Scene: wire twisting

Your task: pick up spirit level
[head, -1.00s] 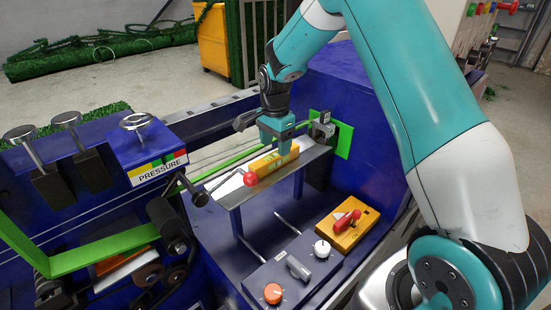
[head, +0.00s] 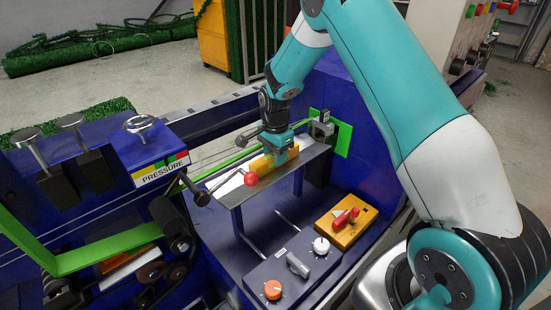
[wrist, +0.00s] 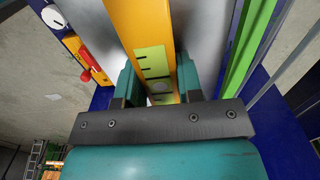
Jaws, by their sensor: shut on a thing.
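The spirit level (head: 259,165) is a yellow-orange bar with a pale green-yellow vial. It is at the metal shelf (head: 262,190) of the blue machine in the head view; I cannot tell whether it still touches the shelf. My gripper (head: 279,156) is shut on it from above, near its right part. In the wrist view the spirit level (wrist: 147,35) runs up between the two teal fingers of my gripper (wrist: 156,88), one on each side. The fingers and wrist hide part of the bar in the head view.
A red ball knob (head: 251,179) on a lever stands at the shelf's left end. A panel with an orange dial (head: 272,290) and a white knob (head: 321,245) lies below. A red switch on an orange plate (head: 345,228) is at right. The PRESSURE block (head: 160,165) stands left.

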